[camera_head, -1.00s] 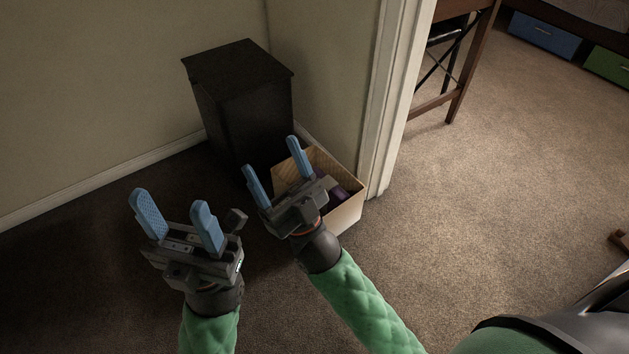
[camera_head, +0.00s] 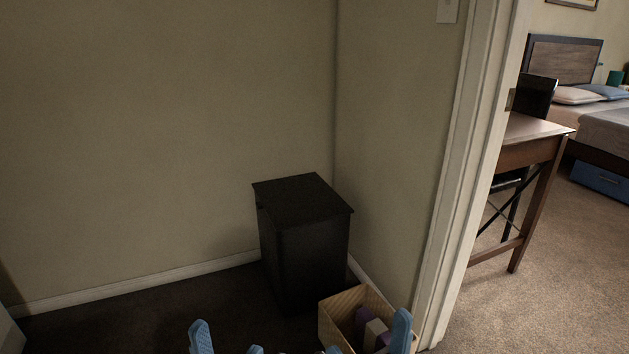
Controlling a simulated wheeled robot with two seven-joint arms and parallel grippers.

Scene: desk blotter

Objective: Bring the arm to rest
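Only the blue fingertips of my two grippers show, along the bottom edge of the head view. My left gripper (camera_head: 228,343) has its two fingertips apart, with nothing seen between them. My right gripper (camera_head: 367,341) also has its fingertips spread, in front of a box. The gripper bodies and both arms are below the frame.
An open light-coloured box (camera_head: 337,323) with purple and white things in it stands by a black cabinet (camera_head: 303,240) in the corner. A white door frame (camera_head: 462,170) is to the right. Beyond it are a wooden desk (camera_head: 535,150) and a bed (camera_head: 598,122).

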